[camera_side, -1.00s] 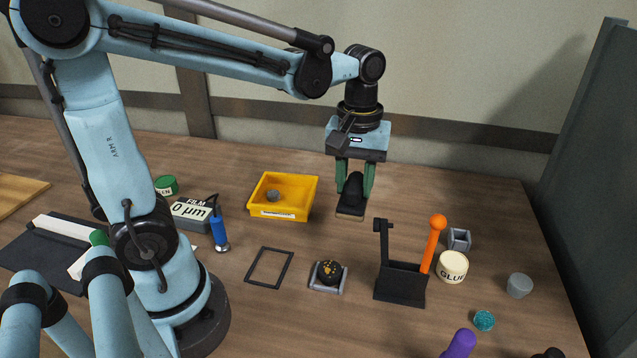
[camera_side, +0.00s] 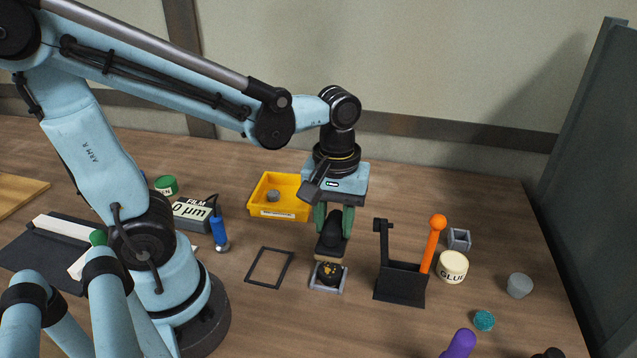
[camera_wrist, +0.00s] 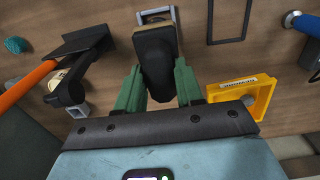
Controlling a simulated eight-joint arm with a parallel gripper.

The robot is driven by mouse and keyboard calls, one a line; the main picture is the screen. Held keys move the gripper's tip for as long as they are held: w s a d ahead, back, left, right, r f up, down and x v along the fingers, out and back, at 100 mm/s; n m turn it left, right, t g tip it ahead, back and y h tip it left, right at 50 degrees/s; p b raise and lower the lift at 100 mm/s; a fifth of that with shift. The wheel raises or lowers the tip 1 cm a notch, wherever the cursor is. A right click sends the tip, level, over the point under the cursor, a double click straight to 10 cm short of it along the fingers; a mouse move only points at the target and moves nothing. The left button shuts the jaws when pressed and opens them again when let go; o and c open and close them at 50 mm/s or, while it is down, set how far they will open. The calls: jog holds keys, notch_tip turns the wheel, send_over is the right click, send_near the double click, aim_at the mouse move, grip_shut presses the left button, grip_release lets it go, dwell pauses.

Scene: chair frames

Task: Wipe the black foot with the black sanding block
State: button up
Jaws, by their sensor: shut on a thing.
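The black sanding block (camera_side: 331,243) has a dark grip on top and a tan underside edge. My gripper (camera_side: 334,218) is shut on it, with a green finger on each side, and holds it upright. In the wrist view the block (camera_wrist: 155,50) sits between the green fingers. The black foot (camera_side: 329,273) is round with yellowish specks on top and sits in a small grey holder (camera_side: 343,283). The block is just above and behind the foot in the side view; I cannot tell whether they touch.
A black stand (camera_side: 400,285) with an orange-knobbed handle (camera_side: 434,240) is close on the right. A thin black frame (camera_side: 250,274) lies on the left. A yellow bin (camera_side: 278,212) stands behind left. A glue pot (camera_side: 453,266) and grey cup (camera_side: 519,286) are further right.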

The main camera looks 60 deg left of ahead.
aim_at(328, 253)
notch_tip(328, 253, down, 4)
jog(key=shift+r, duration=0.25)
jog(key=shift+d+f, duration=0.1)
jog(key=shift+f, duration=0.15)
jog(key=shift+c, duration=0.3)
jog(key=shift+s+d+f, duration=0.1)
jog(key=shift+s+d, duration=1.3)
jog(key=shift+s, duration=0.05)
jog(key=w+a, duration=0.3)
jog(key=shift+r, duration=4.1)
jog(key=shift+f, duration=0.25)
